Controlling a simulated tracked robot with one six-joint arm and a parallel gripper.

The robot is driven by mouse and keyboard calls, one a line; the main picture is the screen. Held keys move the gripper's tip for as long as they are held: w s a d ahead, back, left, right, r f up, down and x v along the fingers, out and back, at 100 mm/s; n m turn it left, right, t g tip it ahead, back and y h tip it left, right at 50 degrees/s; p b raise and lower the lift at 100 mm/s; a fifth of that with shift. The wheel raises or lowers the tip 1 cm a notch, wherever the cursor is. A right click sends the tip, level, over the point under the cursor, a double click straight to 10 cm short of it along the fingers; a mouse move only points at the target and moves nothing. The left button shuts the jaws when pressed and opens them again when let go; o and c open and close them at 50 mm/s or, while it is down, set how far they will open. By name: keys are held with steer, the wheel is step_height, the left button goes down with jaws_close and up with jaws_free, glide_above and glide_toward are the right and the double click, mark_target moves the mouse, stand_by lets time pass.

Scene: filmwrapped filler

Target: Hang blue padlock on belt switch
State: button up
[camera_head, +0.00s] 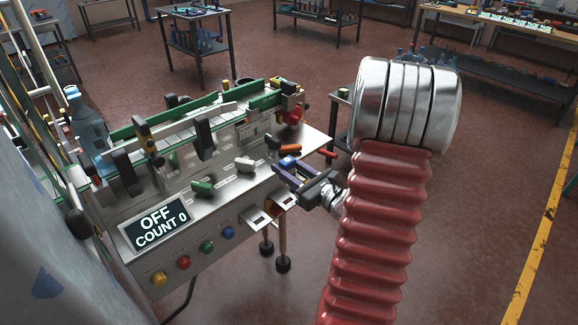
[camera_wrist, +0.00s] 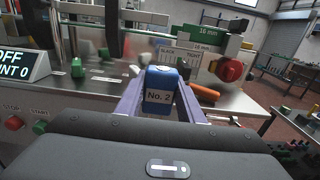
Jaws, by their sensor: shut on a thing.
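The blue padlock (camera_wrist: 158,98), with a white "No. 2" label, is upright between the two purple fingers of my gripper (camera_wrist: 160,88). In the head view, the small blue padlock (camera_head: 288,161) shows at the tips of my gripper (camera_head: 286,168), over the right end of the steel console. My gripper is shut on the padlock.
The console (camera_head: 222,205) has a display reading OFF, COUNT 0, and coloured buttons. Loose parts lie on its top: a green one (camera_head: 202,187), a white one (camera_head: 244,164) and an orange one (camera_head: 290,148). The conveyor's green rails (camera_head: 165,115) run behind. Open floor is on the right.

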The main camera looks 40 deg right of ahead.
steer(key=shift+f, duration=4.55)
steer(key=shift+s+f, duration=0.1)
steer(key=shift+f, duration=0.35)
steer(key=o, duration=1.3)
steer(key=shift+o, duration=0.2)
steer(key=shift+r, duration=0.1)
steer(key=s, duration=1.3)
steer(key=shift+s+d, duration=0.15)
steer(key=shift+s, duration=0.25)
